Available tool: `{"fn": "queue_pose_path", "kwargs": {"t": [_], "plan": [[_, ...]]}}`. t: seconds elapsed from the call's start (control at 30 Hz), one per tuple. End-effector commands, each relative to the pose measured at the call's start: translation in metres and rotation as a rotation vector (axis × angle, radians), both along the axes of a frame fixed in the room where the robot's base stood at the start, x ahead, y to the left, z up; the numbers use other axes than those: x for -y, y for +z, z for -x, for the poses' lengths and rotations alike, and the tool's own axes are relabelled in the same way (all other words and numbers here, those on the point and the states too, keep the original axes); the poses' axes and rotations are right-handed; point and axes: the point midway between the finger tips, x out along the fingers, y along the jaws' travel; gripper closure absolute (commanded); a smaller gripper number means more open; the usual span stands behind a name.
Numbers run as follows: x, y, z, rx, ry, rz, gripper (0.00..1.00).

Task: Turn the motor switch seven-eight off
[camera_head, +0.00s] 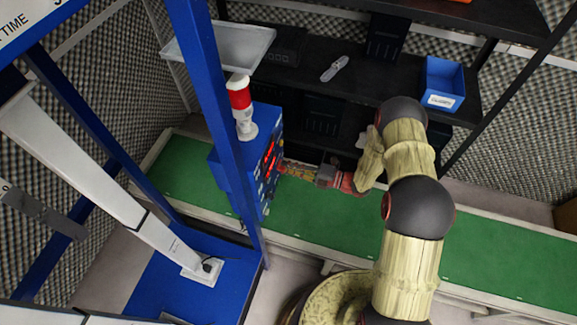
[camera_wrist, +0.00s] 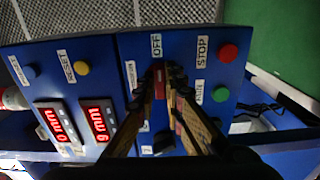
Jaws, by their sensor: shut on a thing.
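The blue control box (camera_head: 235,180) stands at the edge of the green conveyor in the head view, its panel facing my gripper (camera_head: 285,167). In the wrist view my gripper (camera_wrist: 168,80) reaches the panel (camera_wrist: 205,48) below the label OFF (camera_wrist: 156,45). Its fingertips are closed on a switch with a red part (camera_wrist: 158,77) showing between them. The fingers hide most of this switch, so its exact position cannot be told. The lettering beside it is partly hidden and I cannot read seven-eight clearly. A black switch (camera_wrist: 163,143) sits lower between the fingers.
The panel also has a red button (camera_wrist: 228,53) by STOP, a green button (camera_wrist: 220,93), a yellow button (camera_wrist: 81,68) by RESET and red displays (camera_wrist: 98,119). A red-white signal lamp (camera_head: 240,105) tops the box. A blue frame post (camera_head: 212,90) stands close. The conveyor (camera_head: 480,240) is clear.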

Motion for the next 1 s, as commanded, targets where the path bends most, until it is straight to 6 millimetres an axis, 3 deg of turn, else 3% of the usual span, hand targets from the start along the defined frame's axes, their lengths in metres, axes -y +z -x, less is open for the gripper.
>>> {"fn": "queue_pose_path", "kwargs": {"t": [0.1,0.13,0.43,0.77,1.0], "plan": [[0.001,-0.001,-0.001,-0.001,-0.003,0.002,1.00],[0.001,-0.001,-0.001,-0.001,-0.003,0.002,0.88],[0.000,0.000,0.000,0.000,-0.001,0.001,0.71],[0.002,0.000,0.000,0.001,-0.001,0.000,0.71],[0.033,0.000,0.010,0.001,-0.006,0.000,0.71]]}}
